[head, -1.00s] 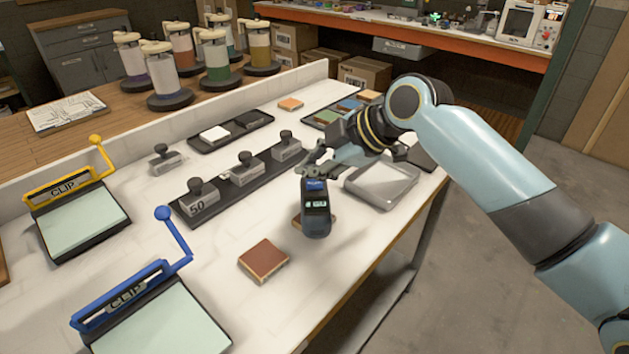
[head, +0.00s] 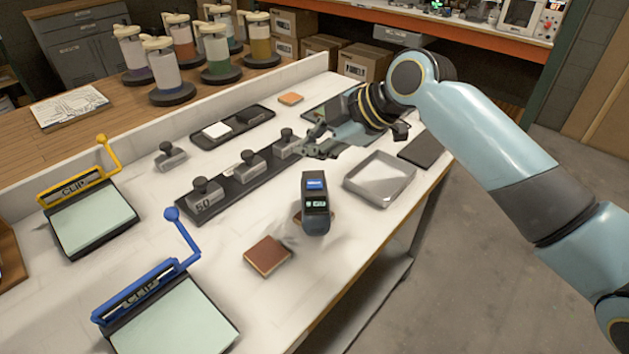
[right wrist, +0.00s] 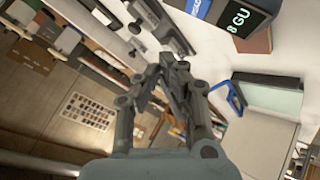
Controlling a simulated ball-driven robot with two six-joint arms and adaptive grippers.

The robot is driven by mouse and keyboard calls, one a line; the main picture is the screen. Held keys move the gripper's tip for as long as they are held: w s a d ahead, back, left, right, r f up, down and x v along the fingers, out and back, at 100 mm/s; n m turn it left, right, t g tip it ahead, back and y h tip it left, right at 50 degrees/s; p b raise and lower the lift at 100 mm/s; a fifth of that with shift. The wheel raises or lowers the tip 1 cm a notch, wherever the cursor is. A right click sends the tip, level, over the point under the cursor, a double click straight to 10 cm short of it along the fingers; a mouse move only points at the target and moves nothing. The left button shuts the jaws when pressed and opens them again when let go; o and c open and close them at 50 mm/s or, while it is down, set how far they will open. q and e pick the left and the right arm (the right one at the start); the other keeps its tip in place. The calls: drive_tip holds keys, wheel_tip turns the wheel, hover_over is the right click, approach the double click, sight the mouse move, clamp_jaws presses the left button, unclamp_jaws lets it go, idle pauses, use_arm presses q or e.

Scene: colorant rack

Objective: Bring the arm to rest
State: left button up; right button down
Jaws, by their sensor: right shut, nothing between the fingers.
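My right gripper (head: 312,145) is shut and empty above the white bench, by the far end of the black weight rack (head: 232,179). In the right wrist view its fingers (right wrist: 172,72) meet with nothing between them. A dark handheld meter (head: 315,205) with a lit screen stands on the bench, apart from the gripper and nearer the viewer. Its screen also shows in the right wrist view (right wrist: 240,15). A brown tile partly shows beneath the meter. My left gripper is not in view.
A metal tray (head: 380,180) lies right of the meter. A brown square tile (head: 268,255), a blue clip board (head: 172,318) and a yellow clip board (head: 92,220) lie nearer the left. Colorant canisters (head: 160,72) stand behind the bench's raised edge. Floor at right is free.

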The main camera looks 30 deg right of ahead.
idle(0.3)
drive_tip(key=s+f+m, duration=0.1)
drive_tip(key=s, duration=0.3)
drive_tip(key=s+f+m+g+h, duration=0.1)
drive_tip(key=s, duration=0.1)
drive_tip(key=shift+s+a+f+m, duration=0.1)
drive_tip(key=shift+a+f+m, duration=0.2)
drive_tip(key=shift+f, duration=0.05)
drive_tip(key=s+d+m+g+h, duration=0.2)
drive_tip(key=s+m, duration=0.4)
drive_tip(key=s, duration=0.5)
drive_tip(key=s+d+m+g+h, duration=0.1)
drive_tip(key=s+d+m+h, duration=0.15)
drive_tip(key=s+m, duration=0.6)
drive_tip(key=s+d+f+n+g+b, duration=0.2)
drive_tip(key=f+b, duration=0.8)
drive_tip(key=f, duration=2.6)
drive_tip(key=s+f+b, duration=0.8)
drive_tip(key=s+f, duration=1.2)
drive_tip(key=f, duration=0.5)
drive_tip(key=shift+s+d+g+b, duration=0.2)
drive_tip(key=shift+d+g+b, duration=0.05)
drive_tip(key=shift+g+b, duration=0.15)
